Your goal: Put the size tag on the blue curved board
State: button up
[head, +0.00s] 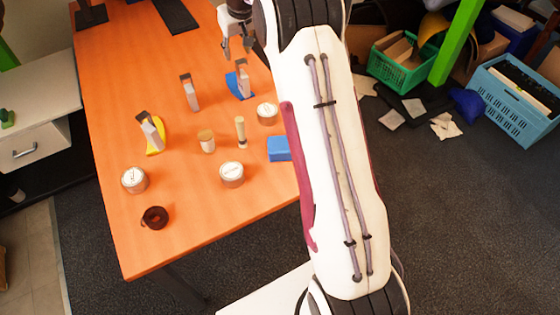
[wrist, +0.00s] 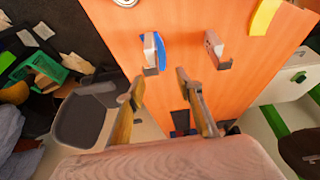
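The blue curved board (head: 232,84) lies on the orange table, and it also shows in the wrist view (wrist: 161,40). A pale upright piece with a grey end (head: 243,78) stands at or on it; I cannot tell whether it straddles the board. A similar pale piece, perhaps the size tag (head: 190,92), stands alone on the table to the left; it shows in the wrist view (wrist: 212,44) right of the board. My gripper (head: 237,47) is above the table beyond the blue board. In the wrist view its fingers (wrist: 159,86) are apart with nothing between them.
A yellow curved board (head: 158,140) with another pale piece (head: 148,130) is at the left. Round tins (head: 231,174), a small bottle (head: 240,132), a blue block (head: 279,149) and a brown ring (head: 154,217) stand nearer. The table centre between pieces has some free room.

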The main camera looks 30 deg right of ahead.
jog(key=s+a+r, duration=0.5)
jog(key=s+r, duration=0.3)
jog(key=s, duration=0.4)
jog(key=s+a+r, duration=0.4)
jog(key=s+r, duration=0.4)
jog(key=s, duration=0.4)
jog(key=s+a+f, duration=0.2)
jog(key=s, duration=1)
jog(key=s+a+f+t, duration=0.1)
jog(key=s+a+f, duration=0.1)
jog(key=s, duration=1)
jog(key=shift+s+f, duration=0.25)
jog(key=shift+s, duration=0.1)
jog(key=shift+a, duration=0.1)
dwell(2.8)
